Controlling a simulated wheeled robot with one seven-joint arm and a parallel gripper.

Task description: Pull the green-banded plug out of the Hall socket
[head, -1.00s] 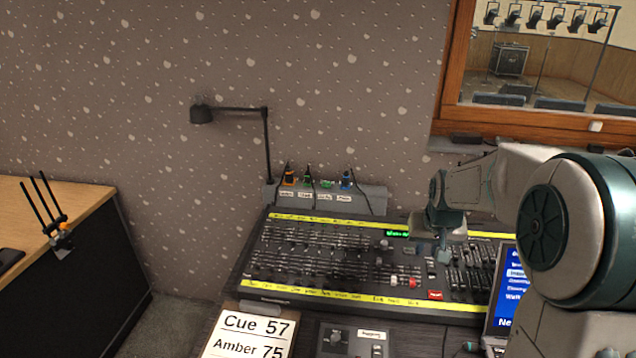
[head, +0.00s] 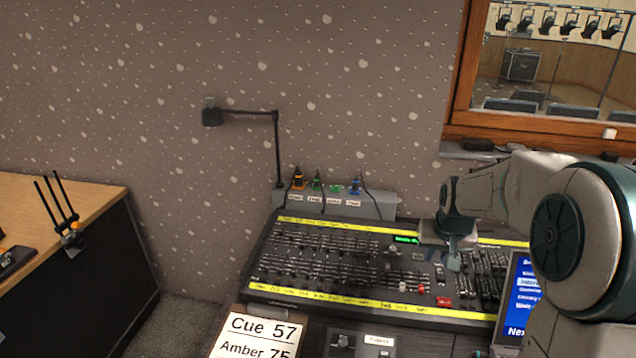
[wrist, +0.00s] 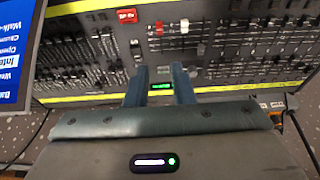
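A grey socket strip (head: 384,206) stands at the back of the lighting desk against the wall. Its plugs carry coloured bands. A green-banded plug (head: 317,184) with a dark cable sits second from the left, and a second green piece (head: 337,189) is just right of it. The white labels below are too small to read, so I cannot tell which socket is Hall. My gripper (head: 453,262) hangs over the right part of the desk, right of the strip and nearer me. In the wrist view my gripper (wrist: 160,82) has its two fingers apart with nothing between them.
An orange-banded plug (head: 298,180) and a blue-banded plug (head: 354,187) flank the green ones closely. Dark cables loop around them. A black lamp (head: 277,150) rises at the strip's left end. The fader console (head: 330,262) fills the desk. A laptop (head: 518,290) stands at right.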

